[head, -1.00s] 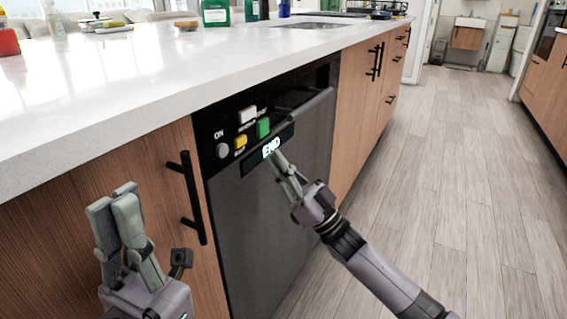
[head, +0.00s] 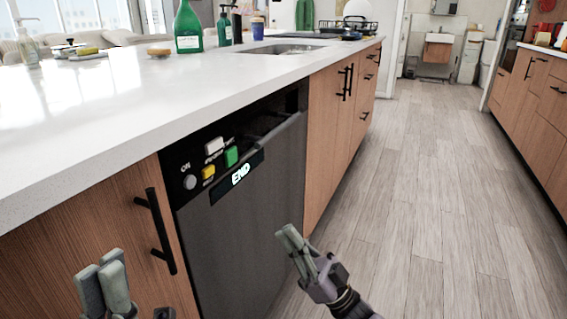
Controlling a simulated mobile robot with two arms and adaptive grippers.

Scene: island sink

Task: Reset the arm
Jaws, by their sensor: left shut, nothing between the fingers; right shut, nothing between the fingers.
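My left gripper (head: 103,281) is at the bottom left, shut and empty, in front of the wooden cabinet door. My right gripper (head: 286,234) is at the lower middle, shut and empty, in front of the lower right part of the dishwasher. It appears clear of the button panel (head: 214,168). The dishwasher (head: 235,245) is a dark built-in front with a grey knob, white, yellow and green buttons, and a lit display (head: 240,174) reading "END". Most of both arms is out of view.
The white island counter (head: 130,105) runs along the left above the dishwasher. A black cabinet handle (head: 161,232) sticks out near my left gripper. A sink (head: 287,49) and green bottle (head: 188,28) are farther back. Open wooden floor (head: 430,200) lies to the right.

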